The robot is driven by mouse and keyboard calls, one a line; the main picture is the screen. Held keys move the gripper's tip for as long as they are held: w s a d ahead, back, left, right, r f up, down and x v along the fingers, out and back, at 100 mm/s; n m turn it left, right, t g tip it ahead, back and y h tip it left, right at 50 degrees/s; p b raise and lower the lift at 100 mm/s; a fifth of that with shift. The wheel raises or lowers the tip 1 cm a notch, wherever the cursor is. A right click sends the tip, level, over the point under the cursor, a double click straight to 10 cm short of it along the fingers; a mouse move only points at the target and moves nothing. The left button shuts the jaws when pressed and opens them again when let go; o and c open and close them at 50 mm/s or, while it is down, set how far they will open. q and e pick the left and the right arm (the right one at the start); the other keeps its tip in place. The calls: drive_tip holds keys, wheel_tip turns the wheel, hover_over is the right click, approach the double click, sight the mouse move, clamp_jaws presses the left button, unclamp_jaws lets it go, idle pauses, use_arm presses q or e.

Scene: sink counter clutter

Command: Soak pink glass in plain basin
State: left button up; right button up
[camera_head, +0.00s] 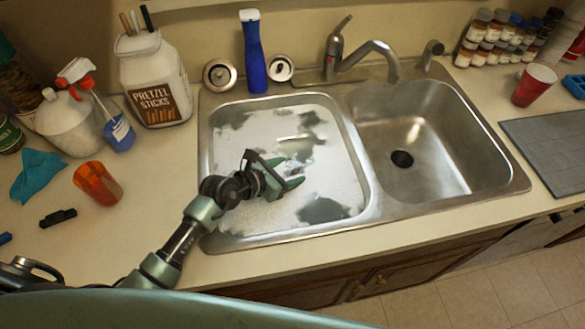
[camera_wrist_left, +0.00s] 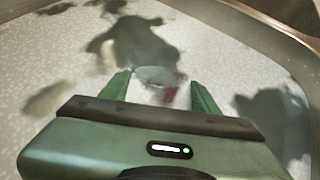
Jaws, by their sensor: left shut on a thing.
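My left gripper (camera_head: 292,171) is low over the left basin (camera_head: 232,228), which holds water with patchy white foam. Its fingers are shut on a clear glass (camera_head: 298,165). In the left wrist view the glass (camera_wrist_left: 156,76) shows between the green fingertips, with a small pinkish-red patch on it. How deep the glass sits in the foam cannot be told. The right basin (camera_head: 440,140) is bare steel with a dark drain and looks empty. My right gripper does not show.
The faucet (camera_head: 362,50) stands behind the divider, with a blue bottle (camera_head: 252,55) to its left. An orange cup (camera_head: 98,183), a white jug (camera_head: 152,75) and a spray bottle (camera_head: 72,120) stand left. A red cup (camera_head: 534,85) and grey mat (camera_head: 550,140) are right.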

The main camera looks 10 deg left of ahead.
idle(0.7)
use_arm(q)
drive_tip(key=shift+f, duration=0.35)
drive_tip(key=o, duration=1.8)
drive_tip(key=b+v, duration=0.1)
drive_tip(key=v, duration=0.5)
drive_tip(key=shift+s+a, duration=0.15)
drive_tip(key=shift+s, duration=0.1)
drive_tip(key=shift+s+a+r, duration=0.3)
drive_tip(key=shift+s+r, duration=0.1)
drive_tip(key=shift+r, duration=0.05)
